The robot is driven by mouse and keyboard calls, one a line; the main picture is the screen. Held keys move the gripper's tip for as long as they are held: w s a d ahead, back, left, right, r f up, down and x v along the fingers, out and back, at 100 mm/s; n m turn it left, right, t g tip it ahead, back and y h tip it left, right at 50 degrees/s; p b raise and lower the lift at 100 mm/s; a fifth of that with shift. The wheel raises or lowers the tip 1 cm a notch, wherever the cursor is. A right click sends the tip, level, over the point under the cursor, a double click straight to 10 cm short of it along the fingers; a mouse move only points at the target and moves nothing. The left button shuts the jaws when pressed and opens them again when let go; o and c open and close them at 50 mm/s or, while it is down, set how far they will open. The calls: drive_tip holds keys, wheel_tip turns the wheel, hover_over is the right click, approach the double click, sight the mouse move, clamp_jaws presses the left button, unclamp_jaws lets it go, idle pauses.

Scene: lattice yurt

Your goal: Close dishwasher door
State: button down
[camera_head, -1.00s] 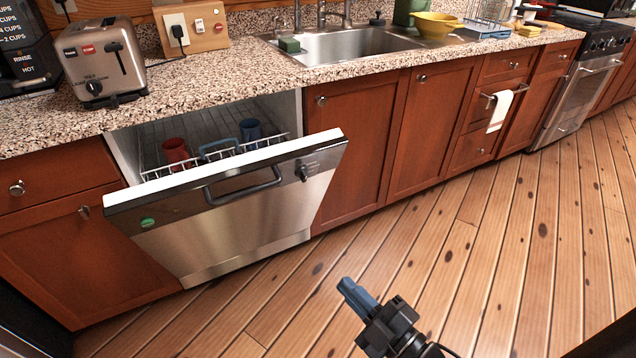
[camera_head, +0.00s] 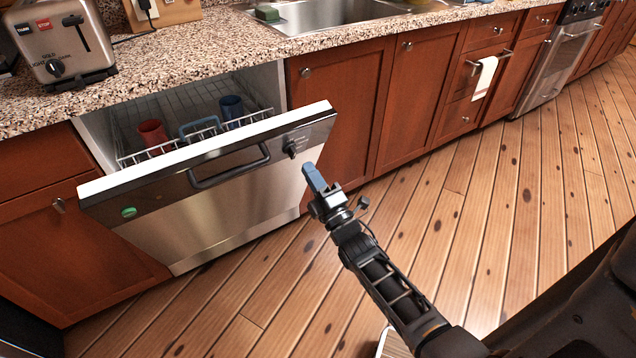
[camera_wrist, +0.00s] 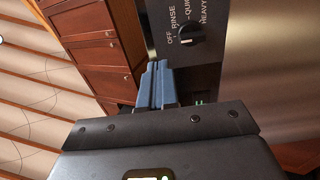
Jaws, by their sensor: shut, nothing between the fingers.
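The dishwasher door (camera_head: 215,222) is steel with a dark control strip and a bar handle (camera_head: 230,168). It hangs partly open, its top edge tilted out from the counter. My gripper (camera_head: 314,178) is shut and empty, just in front of the door's right end, below and right of the control dial (camera_head: 292,148). In the wrist view the blue fingertips (camera_wrist: 156,72) point toward the door's edge beside the dial (camera_wrist: 188,33). I cannot tell whether they touch the door.
A rack (camera_head: 196,138) with a red cup (camera_head: 152,133) and a blue cup (camera_head: 231,110) shows inside the dishwasher. A toaster (camera_head: 68,50) stands on the counter above. Closed red-brown cabinets (camera_head: 342,108) flank it. The wooden floor (camera_head: 500,200) in front is clear.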

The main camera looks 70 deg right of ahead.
sight(289, 137)
drive_tip(key=p+x, duration=0.1)
drive_tip(key=x, duration=0.7)
